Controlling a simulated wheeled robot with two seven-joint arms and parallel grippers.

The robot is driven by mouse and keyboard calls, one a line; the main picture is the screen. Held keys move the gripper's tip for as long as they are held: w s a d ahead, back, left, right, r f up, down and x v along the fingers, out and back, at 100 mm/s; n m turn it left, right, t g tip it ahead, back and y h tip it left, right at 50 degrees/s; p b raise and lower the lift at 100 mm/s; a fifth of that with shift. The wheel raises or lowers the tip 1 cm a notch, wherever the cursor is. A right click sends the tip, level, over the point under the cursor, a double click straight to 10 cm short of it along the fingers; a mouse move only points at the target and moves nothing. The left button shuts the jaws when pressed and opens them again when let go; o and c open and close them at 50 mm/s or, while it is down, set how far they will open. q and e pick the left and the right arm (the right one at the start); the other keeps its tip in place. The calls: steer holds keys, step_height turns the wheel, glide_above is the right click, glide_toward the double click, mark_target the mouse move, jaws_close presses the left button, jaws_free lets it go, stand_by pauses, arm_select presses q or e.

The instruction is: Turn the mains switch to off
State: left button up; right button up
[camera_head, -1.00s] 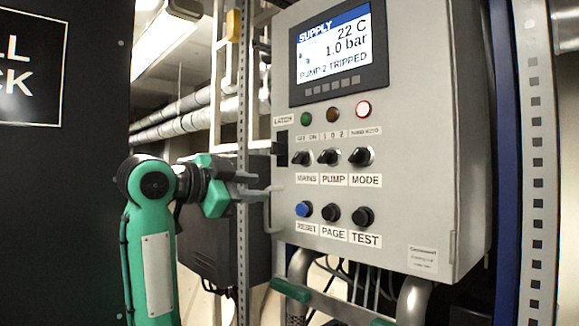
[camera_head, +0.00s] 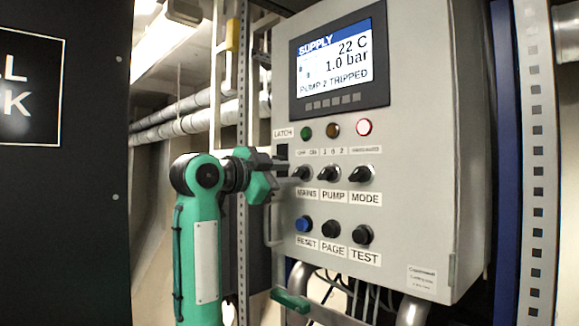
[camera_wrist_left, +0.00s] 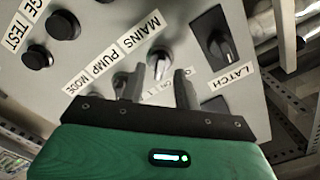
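The MAINS switch (camera_head: 301,173) is a black rotary knob on the grey control panel, left of the PUMP knob, under small off/on lettering. In the left wrist view the MAINS switch (camera_wrist_left: 158,62) shows just beyond the fingertips, in line with the gap between them. Its exact pointer position is hard to read. My left gripper (camera_head: 288,168) is in front of the panel, its fingertips at the knob's left edge. The left wrist view shows the gripper (camera_wrist_left: 157,78) open with nothing held; contact with the knob cannot be told. My right gripper is not in view.
The PUMP knob (camera_head: 329,173) and MODE knob (camera_head: 360,174) are close to the right. The blue RESET button (camera_head: 303,224) is below. A LATCH control (camera_wrist_left: 221,46) is beside MAINS. The screen (camera_head: 338,54) reads "PUMP 2 TRIPPED".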

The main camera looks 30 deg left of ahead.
arm_select(q)
steer(key=shift+x, duration=0.85)
steer(key=shift+c, duration=0.4)
jaws_close()
